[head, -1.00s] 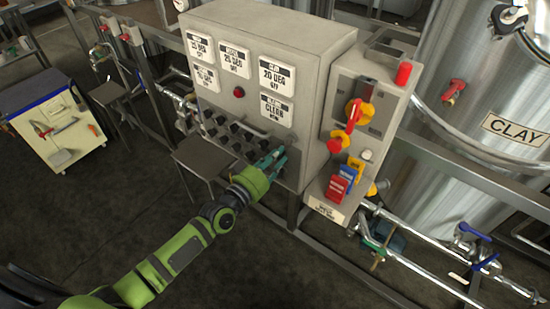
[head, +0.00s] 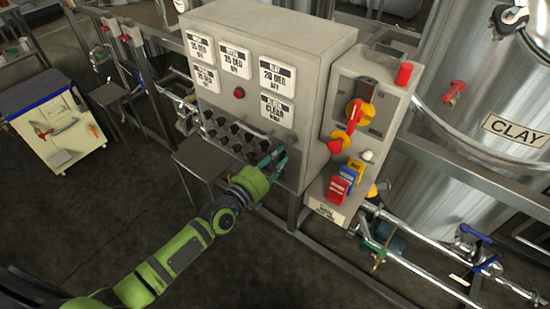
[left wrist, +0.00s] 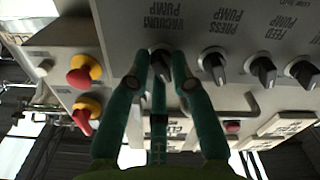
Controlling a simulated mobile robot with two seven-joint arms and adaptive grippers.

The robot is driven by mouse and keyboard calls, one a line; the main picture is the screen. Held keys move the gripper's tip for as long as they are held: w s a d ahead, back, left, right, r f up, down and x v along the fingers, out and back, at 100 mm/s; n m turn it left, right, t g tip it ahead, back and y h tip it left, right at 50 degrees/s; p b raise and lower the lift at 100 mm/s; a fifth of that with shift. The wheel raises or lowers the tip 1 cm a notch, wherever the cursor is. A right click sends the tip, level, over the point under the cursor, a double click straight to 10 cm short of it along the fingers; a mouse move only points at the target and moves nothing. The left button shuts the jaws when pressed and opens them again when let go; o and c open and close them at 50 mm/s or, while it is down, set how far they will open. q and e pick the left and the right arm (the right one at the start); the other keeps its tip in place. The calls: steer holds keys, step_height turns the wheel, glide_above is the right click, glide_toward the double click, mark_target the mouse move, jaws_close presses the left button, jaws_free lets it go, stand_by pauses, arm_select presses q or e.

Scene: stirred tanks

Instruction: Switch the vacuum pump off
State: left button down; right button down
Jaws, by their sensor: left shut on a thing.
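The control cabinet (head: 312,80) is a grey box with white display plates and rows of black knobs on its lower front. The vacuum pump knob (left wrist: 161,64) is black and sits under the "VACUUM PUMP" label, which reads upside down in the left wrist view. My left gripper (left wrist: 162,62) has its teal fingers on both sides of this knob and is shut on it. In the head view my left gripper (head: 274,160) is at the lower right of the cabinet front, and it hides the knob there. The knob's pointer direction is hard to read. My right gripper is not in view.
The press pump knob (left wrist: 213,66) and feed pump knob (left wrist: 263,71) are beside the held knob. A side box with red-and-yellow switches (head: 356,112) adjoins the cabinet on the right. A small grey stand (head: 200,158) is below. A clay tank (head: 480,90) stands at right.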

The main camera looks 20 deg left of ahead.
arm_select(q)
steer(key=c, duration=1.2)
jaws_free()
steer(key=shift+s+d+f, duration=0.1)
steer(key=shift+d+f, duration=0.1)
steer(key=shift+d+r, duration=0.1)
steer(key=shift+r, duration=0.05)
steer(key=shift+s+a, duration=0.3)
steer(key=shift+s, duration=0.05)
steer(key=v, duration=1.1)
steer(key=shift+s+d, duration=0.1)
steer(key=shift+s, duration=0.05)
